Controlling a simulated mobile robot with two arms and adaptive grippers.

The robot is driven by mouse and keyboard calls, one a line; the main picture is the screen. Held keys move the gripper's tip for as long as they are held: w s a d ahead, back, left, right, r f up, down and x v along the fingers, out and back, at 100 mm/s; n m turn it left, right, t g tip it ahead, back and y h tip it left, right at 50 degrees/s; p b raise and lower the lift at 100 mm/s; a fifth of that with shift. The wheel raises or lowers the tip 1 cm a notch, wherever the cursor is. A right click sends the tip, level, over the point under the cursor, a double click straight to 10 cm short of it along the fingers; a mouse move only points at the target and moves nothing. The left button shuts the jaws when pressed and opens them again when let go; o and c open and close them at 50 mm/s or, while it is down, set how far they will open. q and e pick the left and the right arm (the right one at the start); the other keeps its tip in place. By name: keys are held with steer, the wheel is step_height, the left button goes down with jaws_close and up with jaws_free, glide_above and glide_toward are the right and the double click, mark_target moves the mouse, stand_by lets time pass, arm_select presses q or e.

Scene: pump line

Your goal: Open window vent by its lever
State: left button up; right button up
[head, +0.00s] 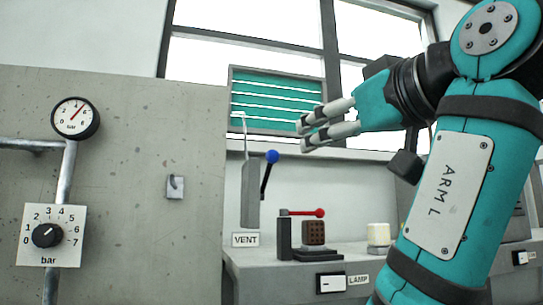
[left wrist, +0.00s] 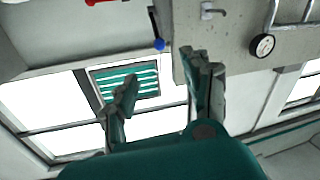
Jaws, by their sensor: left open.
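The window vent (head: 277,101) has teal slats with light gaps between them, in a grey frame in the window. It also shows in the left wrist view (left wrist: 130,83). The vent lever (head: 267,172) is a black rod with a blue ball knob, pointing up and tilted slightly right beside a grey housing (head: 250,193) above the VENT label (head: 246,240). Its blue knob shows in the left wrist view (left wrist: 159,44). My left gripper (head: 303,136) is open and empty, appearing up and right of the knob, apart from it. My right gripper is not in view.
A concrete wall (head: 130,190) with a gauge (head: 75,118), pipe and bar dial (head: 47,234) fills the left. Below is a grey bench (head: 262,262) with a red-handled press (head: 300,235), a pale cylinder (head: 378,235) and a LAMP switch (head: 331,282).

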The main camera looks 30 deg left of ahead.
mark_target(276, 156)
arm_select(q)
steer(key=p+x, duration=0.7)
steer(key=x, duration=0.9)
steer(key=shift+w+a, duration=0.25)
steer(key=shift+w, duration=0.05)
steer(key=shift+w+a+p, duration=0.25)
steer(key=shift+a+p, duration=0.15)
steer(key=shift+a, duration=0.05)
jaws_close()
steer(key=shift+a+f, duration=0.1)
steer(key=shift+a, duration=0.05)
